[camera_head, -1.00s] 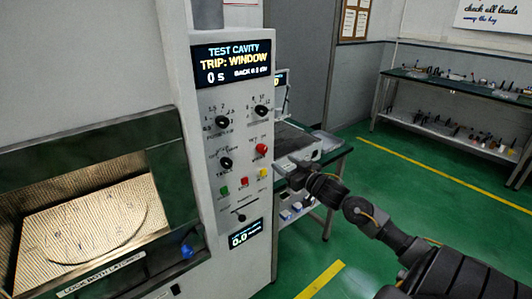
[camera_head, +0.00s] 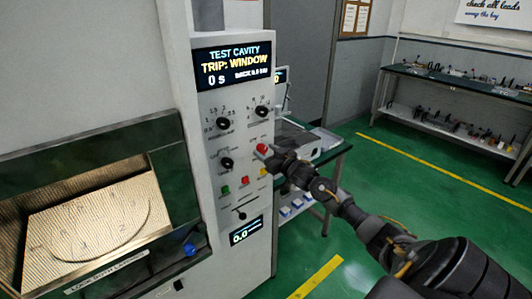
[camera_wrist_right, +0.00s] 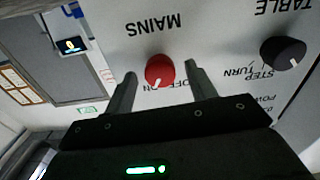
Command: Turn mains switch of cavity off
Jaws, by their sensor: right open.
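The mains switch is a red round knob with a pale pointer mark on the panel of the test cavity (camera_head: 232,110). In the head view the red knob (camera_head: 262,149) sits at the panel's right side. In the right wrist view the red knob (camera_wrist_right: 160,70) lies between my right gripper's fingers, under the label MAINS, which appears upside down. My right gripper (camera_wrist_right: 158,88) is open, one finger on each side of the knob, with a gap to each. In the head view my right gripper (camera_head: 264,155) is at the knob. My left gripper is not in view.
Black knobs (camera_head: 223,123) sit on the panel near the red one; a black table knob (camera_wrist_right: 283,53) shows in the wrist view. Green, red and yellow buttons (camera_head: 242,181) are below. The display (camera_head: 233,62) reads TRIP: WINDOW. A bench (camera_head: 330,155) stands behind my right arm.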

